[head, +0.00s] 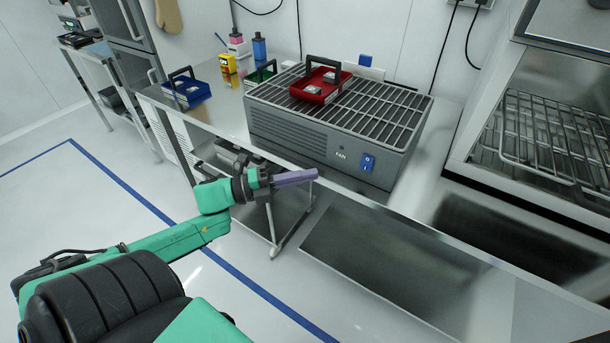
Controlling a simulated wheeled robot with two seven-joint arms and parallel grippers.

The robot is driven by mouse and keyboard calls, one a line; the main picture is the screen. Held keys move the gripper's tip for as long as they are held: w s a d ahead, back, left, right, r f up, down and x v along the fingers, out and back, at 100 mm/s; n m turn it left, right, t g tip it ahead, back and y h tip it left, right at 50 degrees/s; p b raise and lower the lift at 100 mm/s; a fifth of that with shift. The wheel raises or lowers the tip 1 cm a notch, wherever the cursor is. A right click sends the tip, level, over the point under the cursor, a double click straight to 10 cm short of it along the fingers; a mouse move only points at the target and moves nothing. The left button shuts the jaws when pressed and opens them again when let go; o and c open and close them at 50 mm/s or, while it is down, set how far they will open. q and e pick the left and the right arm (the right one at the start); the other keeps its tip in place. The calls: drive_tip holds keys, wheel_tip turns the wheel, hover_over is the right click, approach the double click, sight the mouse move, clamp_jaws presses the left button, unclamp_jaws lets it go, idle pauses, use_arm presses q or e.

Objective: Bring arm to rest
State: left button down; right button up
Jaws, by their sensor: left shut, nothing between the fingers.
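My left arm (170,243), green and black, reaches in from the lower left in the head view. Its gripper (305,176) is shut with nothing between its purple-grey fingers. It points to the right, in front of the bench's front edge and below the grey fan unit in the picture. It appears apart from the bench, though the exact gap is hard to tell. My right gripper is not in view.
The bench (225,118) carries the fan unit (300,137) with a red tray (325,85) on its grille. A blue tray (190,92), a green tray (262,75) and bottles stand left. An open chamber with a wire rack (545,140) is right. Floor at left is clear.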

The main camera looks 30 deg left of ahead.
use_arm(q)
drive_tip(key=shift+w+f, duration=0.1)
drive_tip(key=shift+w, duration=0.1)
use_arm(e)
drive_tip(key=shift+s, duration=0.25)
